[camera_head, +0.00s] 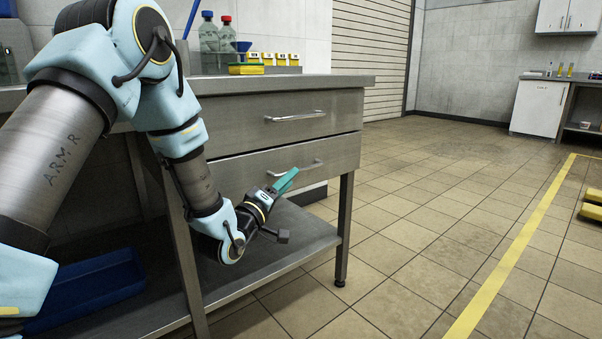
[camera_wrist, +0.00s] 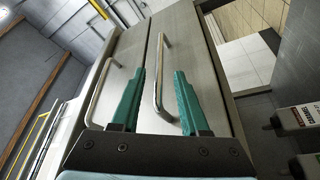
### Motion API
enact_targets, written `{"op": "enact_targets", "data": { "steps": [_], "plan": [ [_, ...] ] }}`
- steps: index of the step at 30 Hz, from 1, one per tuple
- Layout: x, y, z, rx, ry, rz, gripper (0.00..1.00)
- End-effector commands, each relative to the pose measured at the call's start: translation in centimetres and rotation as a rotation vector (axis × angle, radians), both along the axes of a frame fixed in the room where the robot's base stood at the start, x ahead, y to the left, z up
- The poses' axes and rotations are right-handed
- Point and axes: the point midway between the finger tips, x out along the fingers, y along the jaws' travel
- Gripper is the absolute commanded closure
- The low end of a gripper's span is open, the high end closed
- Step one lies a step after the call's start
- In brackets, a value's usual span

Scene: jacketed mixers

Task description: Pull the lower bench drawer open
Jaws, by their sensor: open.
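The lower bench drawer (camera_head: 235,172) has a plain grey metal front that looks flush with the bench. Its bar handle (camera_head: 312,164) is partly hidden by my gripper (camera_head: 288,181) in the head view. In the wrist view, the lower drawer's handle (camera_wrist: 161,75) stands between the two teal fingers of my gripper (camera_wrist: 158,100). The fingers are apart, one on each side of the bar, and I see no grip on it. Whether the fingertips reach past the bar is hard to tell.
The upper drawer (camera_head: 240,118) is shut, with its handle (camera_head: 295,116) above. A bench leg (camera_head: 345,225) and lower shelf (camera_head: 300,237) are close to my gripper. A blue tray (camera_head: 95,285) is on the shelf. Tiled floor (camera_head: 420,215) to the right is clear.

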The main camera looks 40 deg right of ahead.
Motion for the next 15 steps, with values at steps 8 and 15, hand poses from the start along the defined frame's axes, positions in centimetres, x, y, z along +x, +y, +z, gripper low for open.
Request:
{"op": "enact_targets", "data": {
  "steps": [8, 15],
  "plan": [
    [1.2, -4.3, 0.9, -0.002, -0.001, -0.002, 0.55],
    [1.6, -5.6, 1.3, 0.000, 0.000, -0.001, 0.55]
  ]
}}
